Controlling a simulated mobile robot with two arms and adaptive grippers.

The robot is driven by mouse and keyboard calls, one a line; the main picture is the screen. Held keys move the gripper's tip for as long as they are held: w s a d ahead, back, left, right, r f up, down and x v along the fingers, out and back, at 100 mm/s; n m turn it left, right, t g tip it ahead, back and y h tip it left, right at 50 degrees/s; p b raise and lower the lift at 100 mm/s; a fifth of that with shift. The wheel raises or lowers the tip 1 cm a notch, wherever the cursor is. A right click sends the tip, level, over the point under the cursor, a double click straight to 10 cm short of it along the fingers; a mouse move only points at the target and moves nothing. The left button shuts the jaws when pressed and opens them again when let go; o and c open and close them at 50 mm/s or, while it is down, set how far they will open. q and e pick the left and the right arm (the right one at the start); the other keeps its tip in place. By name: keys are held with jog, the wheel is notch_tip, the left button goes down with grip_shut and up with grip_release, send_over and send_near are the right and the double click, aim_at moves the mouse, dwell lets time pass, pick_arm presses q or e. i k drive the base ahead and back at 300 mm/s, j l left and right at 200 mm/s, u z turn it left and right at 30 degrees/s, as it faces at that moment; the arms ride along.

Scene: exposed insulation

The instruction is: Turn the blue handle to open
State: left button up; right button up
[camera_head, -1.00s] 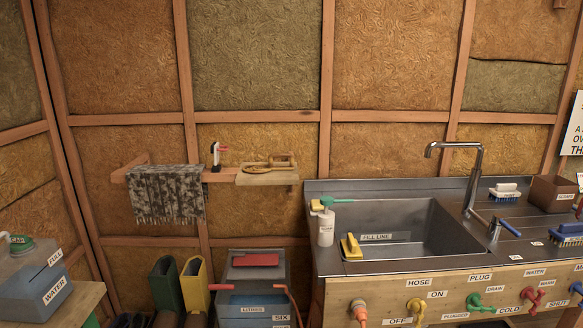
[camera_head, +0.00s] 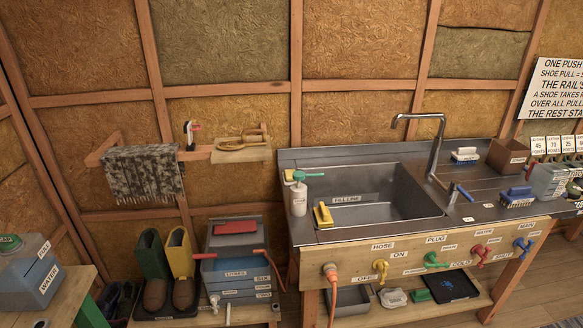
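A blue handle (camera_head: 523,245) sits at the right end of the wooden front panel (camera_head: 345,258) below the sink, by labels that seem to read MAIN and SHUT. A red handle (camera_head: 480,254), a green handle (camera_head: 436,260) and a yellow handle (camera_head: 381,270) are in the same row to its left. A small blue-tipped lever (camera_head: 462,191) also shows beside the sink tap. Neither of my grippers is in view.
The metal sink (camera_head: 385,215) has a tall tap (camera_head: 435,150). An orange hose (camera_head: 333,290) hangs from the panel's left end. The floor (camera_head: 550,300) shows clear at the lower right.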

aim_at(519, 242)
jog(key=z, duration=1.75)
jog(key=i+l+u, duration=0.1)
jog(key=i+l, duration=0.3)
jog(key=l, duration=0.1)
